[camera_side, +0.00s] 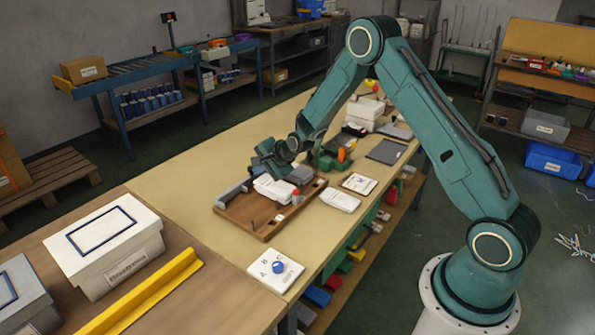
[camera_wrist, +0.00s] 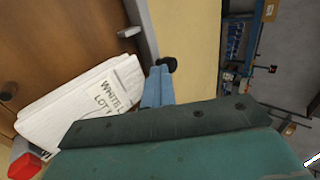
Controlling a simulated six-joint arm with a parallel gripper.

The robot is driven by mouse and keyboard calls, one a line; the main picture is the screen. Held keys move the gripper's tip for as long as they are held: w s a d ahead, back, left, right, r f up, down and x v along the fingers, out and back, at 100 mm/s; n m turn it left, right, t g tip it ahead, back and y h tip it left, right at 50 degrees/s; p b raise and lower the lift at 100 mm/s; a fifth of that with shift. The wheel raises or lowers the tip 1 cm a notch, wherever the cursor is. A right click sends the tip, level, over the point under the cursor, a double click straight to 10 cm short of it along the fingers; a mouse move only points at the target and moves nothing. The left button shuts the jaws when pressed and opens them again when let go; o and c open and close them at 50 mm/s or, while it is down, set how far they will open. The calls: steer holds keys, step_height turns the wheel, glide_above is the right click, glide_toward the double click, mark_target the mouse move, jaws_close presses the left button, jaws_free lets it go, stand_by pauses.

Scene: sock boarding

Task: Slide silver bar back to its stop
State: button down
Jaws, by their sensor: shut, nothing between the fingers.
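The silver bar (camera_side: 232,192) is a grey strip along the far-left edge of a brown wooden board (camera_side: 262,225). In the wrist view the bar (camera_wrist: 143,32) runs down from the top toward a black knob (camera_wrist: 169,64). My gripper (camera_wrist: 158,78) is shut and empty, its pale blue fingertips close to the bar's lower end and the knob. I cannot tell whether they touch it. In the side view my gripper is above the board's far side, its fingertips not clear. A white bundle (camera_side: 272,190) lies on the board; its label reads "WHITE L LOT" in the wrist view (camera_wrist: 75,108).
A red object (camera_wrist: 25,165) is at the board's corner beside the bundle. A white packet (camera_side: 340,200) lies right of the board. A card with a blue knob (camera_side: 278,267), a yellow rail (camera_side: 150,290) and a lidded white box (camera_side: 105,240) are nearer.

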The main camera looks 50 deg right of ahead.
steer(key=shift+w, duration=0.15)
steer(key=shift+s, duration=0.9)
steer(key=s, duration=0.3)
steer(key=shift+r, duration=0.3)
steer(key=v, duration=0.9)
steer(key=shift+s+r, duration=0.1)
steer(key=s+a+r+n+g, duration=0.1)
steer(key=s+a+r+n, duration=0.2)
steer(key=s+r+n, duration=0.3)
steer(key=s+a+r+n+g, duration=0.1)
steer(key=s+a+r+n, duration=0.3)
steer(key=r, duration=0.3)
steer(key=s+a+r+n+g, duration=0.1)
steer(key=s+n, duration=0.3)
steer(key=s, duration=0.6)
steer(key=s+a+r+n, duration=0.2)
steer(key=s+r+n, duration=0.2)
steer(key=s, duration=0.6)
steer(key=shift+s+r+g, duration=0.2)
steer(key=shift+r+g, duration=0.1)
steer(key=shift+g, duration=0.1)
